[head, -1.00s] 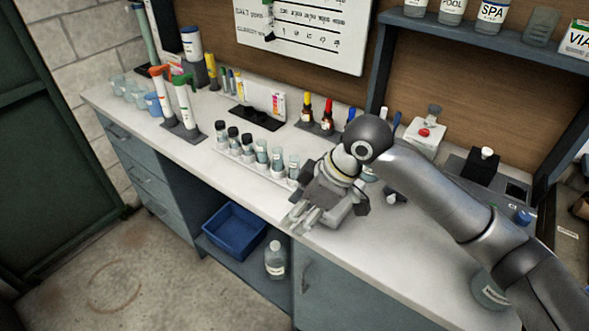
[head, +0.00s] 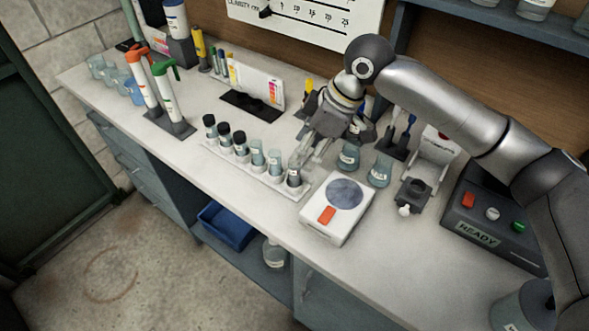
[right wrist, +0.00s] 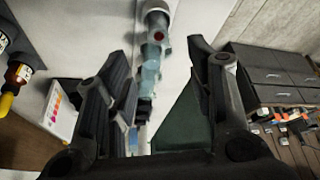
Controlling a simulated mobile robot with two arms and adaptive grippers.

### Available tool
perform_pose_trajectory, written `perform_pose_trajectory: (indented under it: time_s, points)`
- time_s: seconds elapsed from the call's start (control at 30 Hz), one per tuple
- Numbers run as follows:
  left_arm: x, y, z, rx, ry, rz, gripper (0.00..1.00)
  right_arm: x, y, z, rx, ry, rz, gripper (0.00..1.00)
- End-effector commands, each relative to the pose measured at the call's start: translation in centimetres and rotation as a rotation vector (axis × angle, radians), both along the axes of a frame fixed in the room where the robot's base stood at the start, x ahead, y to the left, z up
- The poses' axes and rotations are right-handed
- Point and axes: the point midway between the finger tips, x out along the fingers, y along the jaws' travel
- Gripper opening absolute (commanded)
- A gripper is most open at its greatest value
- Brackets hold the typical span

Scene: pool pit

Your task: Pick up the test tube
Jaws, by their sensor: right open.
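A white rack (head: 245,172) on the counter holds a row of several test tubes. Those at its left have black caps, such as one tube (head: 210,126); those at its right look clear or bluish, such as one tube (head: 257,152). The rightmost tube (head: 294,177) looks darker. My right gripper (head: 303,152) is at the rack's right end, just behind and above that tube. In the right wrist view the gripper (right wrist: 160,85) is open, with the row of tubes (right wrist: 151,62) showing between its fingers. I cannot tell whether a finger touches a tube. My left gripper is out of view.
A white scale (head: 326,215) stands right of the rack. The counter's front strip is clear.

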Motion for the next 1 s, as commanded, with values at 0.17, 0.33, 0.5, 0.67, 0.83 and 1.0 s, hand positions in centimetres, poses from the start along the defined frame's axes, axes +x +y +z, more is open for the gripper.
perform_pose_trajectory:
  time_s: [0.17,0.33,0.5,0.67,0.83,1.0]
  points:
    - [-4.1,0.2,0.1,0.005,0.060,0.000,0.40,0.2,0.7,-1.8,-0.001,0.000,0.000,0.49]
    - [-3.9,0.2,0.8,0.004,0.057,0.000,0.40,0.2,1.3,-3.1,-0.001,0.003,0.001,0.49]
    - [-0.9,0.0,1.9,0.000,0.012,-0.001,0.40,0.4,2.2,-5.6,0.000,0.002,0.000,0.49]
    - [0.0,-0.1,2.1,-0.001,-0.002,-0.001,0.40,0.5,2.7,-6.8,0.001,-0.002,0.001,0.49]
    - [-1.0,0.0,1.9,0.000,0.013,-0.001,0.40,0.5,2.7,-6.9,0.001,-0.002,0.001,0.49]
    - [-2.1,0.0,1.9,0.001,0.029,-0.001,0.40,0.5,2.7,-6.9,0.000,-0.001,0.001,0.33]
